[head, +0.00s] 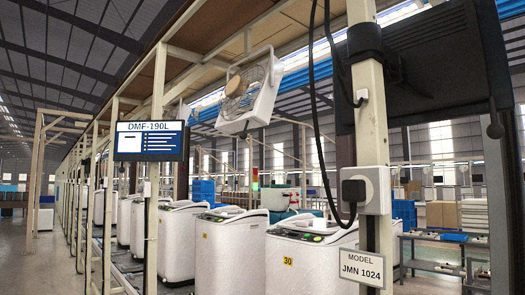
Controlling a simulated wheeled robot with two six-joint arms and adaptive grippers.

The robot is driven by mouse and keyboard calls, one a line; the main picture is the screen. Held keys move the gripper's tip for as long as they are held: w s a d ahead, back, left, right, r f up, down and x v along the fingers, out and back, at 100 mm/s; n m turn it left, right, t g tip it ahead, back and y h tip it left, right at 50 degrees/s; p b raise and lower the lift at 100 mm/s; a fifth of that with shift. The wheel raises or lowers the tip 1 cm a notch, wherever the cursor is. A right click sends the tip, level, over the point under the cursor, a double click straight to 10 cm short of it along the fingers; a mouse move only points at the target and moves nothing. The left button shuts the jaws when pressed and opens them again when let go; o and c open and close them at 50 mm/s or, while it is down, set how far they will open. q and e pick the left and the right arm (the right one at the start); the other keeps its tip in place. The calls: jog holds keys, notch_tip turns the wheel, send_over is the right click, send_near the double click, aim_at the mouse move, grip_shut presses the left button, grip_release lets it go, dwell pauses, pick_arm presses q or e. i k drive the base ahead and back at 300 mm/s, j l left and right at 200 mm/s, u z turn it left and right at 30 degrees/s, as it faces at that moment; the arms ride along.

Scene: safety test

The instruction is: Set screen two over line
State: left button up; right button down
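A lit screen (150,141) reading DMF-190L hangs at the left on the line's frame, above the row of washing machines. A large dark panel (440,62) fills the upper right, close to me and beside a black-wrapped post; I cannot tell if it is a screen seen from behind. The production line carries several white washing machines (232,245), with another machine (310,255) tagged 30 nearer me. Which thing is screen two is not marked. Neither of my grippers is in view.
A cream post (371,130) stands close in front, with a plug box (366,190), a hanging black cable (318,130) and a MODEL JMN 1024 sign (361,266). A white fan (250,90) hangs overhead. A shelf (440,245) stands at right. The far-left floor is open.

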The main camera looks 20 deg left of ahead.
aim_at(137, 140)
jog(key=i+j+u, duration=0.2)
jog(key=j+u, duration=0.2)
jog(key=i+j+u, duration=0.5)
jog(key=u, duration=0.25)
